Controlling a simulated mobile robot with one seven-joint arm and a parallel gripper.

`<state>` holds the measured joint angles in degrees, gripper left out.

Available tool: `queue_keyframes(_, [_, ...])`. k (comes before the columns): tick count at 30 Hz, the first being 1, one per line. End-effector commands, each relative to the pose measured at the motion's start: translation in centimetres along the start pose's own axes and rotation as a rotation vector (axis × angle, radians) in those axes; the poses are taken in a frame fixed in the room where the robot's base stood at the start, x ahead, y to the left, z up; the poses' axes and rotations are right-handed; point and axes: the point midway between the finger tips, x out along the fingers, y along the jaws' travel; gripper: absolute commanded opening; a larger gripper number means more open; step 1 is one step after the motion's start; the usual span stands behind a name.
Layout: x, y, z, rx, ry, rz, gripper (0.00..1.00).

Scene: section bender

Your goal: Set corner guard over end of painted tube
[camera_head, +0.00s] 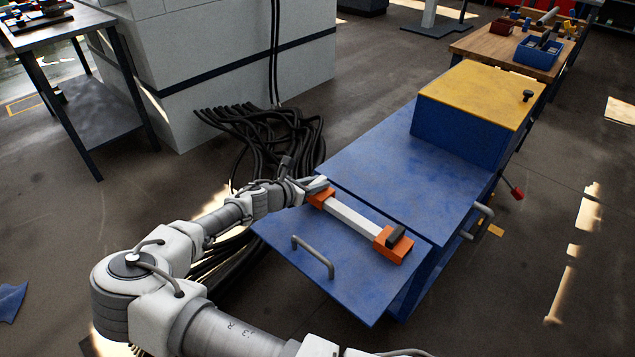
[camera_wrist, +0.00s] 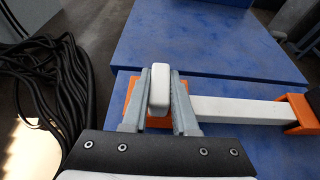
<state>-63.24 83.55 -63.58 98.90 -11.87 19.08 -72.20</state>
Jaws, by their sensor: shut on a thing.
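The painted tube (camera_head: 352,218) is a straight white bar lying across two orange blocks on a blue surface. It also shows in the wrist view (camera_wrist: 238,109), running right from my gripper. The corner guard (camera_wrist: 159,87) appears to be the small white, round-edged block between my fingers. My gripper (camera_wrist: 159,100) is shut on it, at the tube's left end and over the left orange block (camera_wrist: 130,104). In the head view my gripper (camera_head: 316,186) is at that same end. The fingers hide the tube's tip, so I cannot tell whether the guard touches or covers it.
The right orange block (camera_head: 394,244) has a black piece on top. A grey handle (camera_head: 313,256) stands up from the blue panel in front. A yellow-topped blue box (camera_head: 478,98) rises behind. Black cables (camera_head: 270,140) lie on the floor at left.

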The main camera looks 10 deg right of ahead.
Motion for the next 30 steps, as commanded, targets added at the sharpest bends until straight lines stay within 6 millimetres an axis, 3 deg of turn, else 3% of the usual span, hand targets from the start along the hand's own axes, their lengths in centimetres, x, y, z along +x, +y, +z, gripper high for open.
queue_keyframes(23, [0.18,-0.02,-0.44,0.000,0.000,0.000,0.00])
queue_keyframes(24, [0.18,-0.01,-0.44,0.000,0.000,0.000,0.34])
queue_keyframes(28, [0.18,-0.01,-0.44,0.000,0.000,0.000,0.57])
queue_keyframes(30, [0.17,-0.01,-0.45,0.000,0.000,0.000,0.62])
